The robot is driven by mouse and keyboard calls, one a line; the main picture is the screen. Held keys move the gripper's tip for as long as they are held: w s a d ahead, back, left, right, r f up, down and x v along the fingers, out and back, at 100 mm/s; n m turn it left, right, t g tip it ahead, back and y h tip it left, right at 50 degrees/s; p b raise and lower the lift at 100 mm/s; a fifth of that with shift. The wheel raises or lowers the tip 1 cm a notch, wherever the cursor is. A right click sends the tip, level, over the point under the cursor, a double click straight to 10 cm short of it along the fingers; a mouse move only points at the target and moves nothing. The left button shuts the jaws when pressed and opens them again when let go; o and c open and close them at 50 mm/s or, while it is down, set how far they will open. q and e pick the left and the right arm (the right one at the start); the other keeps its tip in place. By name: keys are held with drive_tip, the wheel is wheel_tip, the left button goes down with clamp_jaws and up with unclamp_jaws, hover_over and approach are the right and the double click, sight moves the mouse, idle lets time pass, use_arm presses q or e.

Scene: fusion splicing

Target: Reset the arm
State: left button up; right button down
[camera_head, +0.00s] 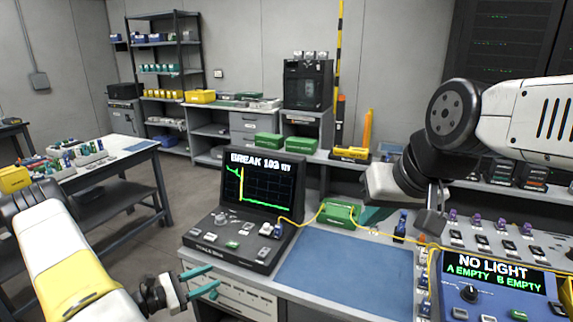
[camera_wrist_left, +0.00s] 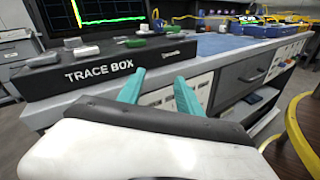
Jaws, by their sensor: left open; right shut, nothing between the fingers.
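My left gripper (camera_head: 203,281) is open and empty at the lower left of the head view, in front of the bench's front edge. Its two teal fingers (camera_wrist_left: 158,90) stand apart in the left wrist view, below and right of the trace box. My right arm comes in from the right, and my right gripper (camera_head: 432,222) hangs over the back right of the bench, shut and holding nothing visible. Its fingertips are small and partly hidden in the head view. The trace box (camera_head: 247,210) stands on the bench, its screen reading BREAK with a green trace.
A blue mat (camera_head: 345,272) lies clear on the bench. A green box (camera_head: 342,213) with a yellow cable sits behind it. A NO LIGHT meter (camera_head: 497,287) stands at the right, with small connectors behind. A side table (camera_head: 128,151) with parts stands at the left.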

use_arm(q)
drive_tip(key=s+d+r+m+g+y, duration=0.1)
drive_tip(key=s+d+r+m+g, duration=0.1)
drive_tip(key=d+r+m+g, duration=0.3)
drive_tip(key=s+d+r+m+g+y, duration=0.15)
drive_tip(key=r+m, duration=0.25)
drive_tip(key=r, duration=0.4)
drive_tip(key=s+d+r+m+g, duration=0.2)
drive_tip(key=d+r+m+g, duration=0.2)
drive_tip(key=r, duration=0.2)
drive_tip(key=s+r+m+t+y, duration=0.3)
drive_tip(key=s+r+m+y, duration=0.1)
drive_tip(key=r, duration=0.4)
drive_tip(key=s+r+m+t+y, duration=0.3)
drive_tip(key=s+r+m+y, duration=0.2)
drive_tip(key=s+r, duration=0.3)
drive_tip(key=shift+s+r+m, duration=0.25)
drive_tip(key=shift+r+m, duration=0.15)
drive_tip(key=shift+m, duration=0.1)
idle(0.3)
